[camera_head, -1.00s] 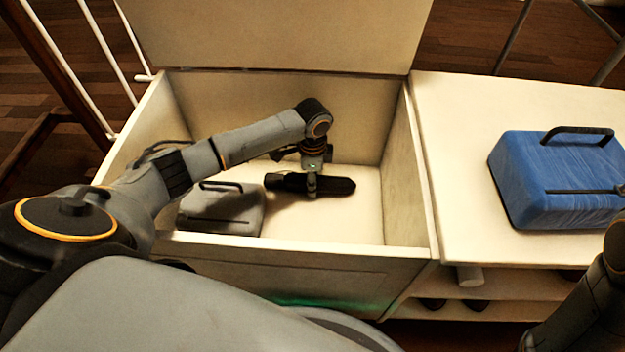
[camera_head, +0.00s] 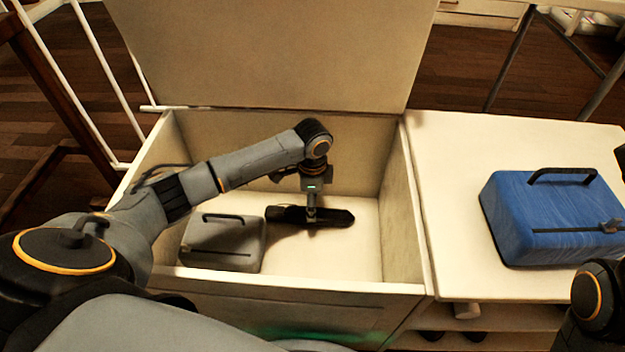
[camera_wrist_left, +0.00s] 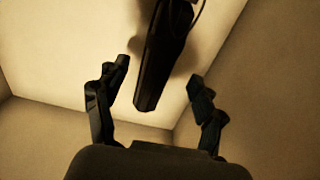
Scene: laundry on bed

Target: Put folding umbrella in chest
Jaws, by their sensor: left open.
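The folding umbrella (camera_head: 338,217) is black and lies lengthwise inside the open chest (camera_head: 290,283), at the chest floor to the right of a grey case. My left gripper (camera_head: 311,222) points down into the chest over the middle of the umbrella. In the left wrist view the umbrella (camera_wrist_left: 163,58) shows between and beyond the spread fingers of my left gripper (camera_wrist_left: 159,72), with gaps on both sides. The fingers are open and hold nothing. Part of my right arm shows at the lower right, but its gripper cannot be made out.
A grey case (camera_head: 222,240) with a black handle sits in the chest's front left. The chest lid (camera_head: 270,50) stands open at the back. A blue case (camera_head: 550,215) rests on the white cabinet top (camera_head: 450,190) to the right. The chest floor right of the umbrella is clear.

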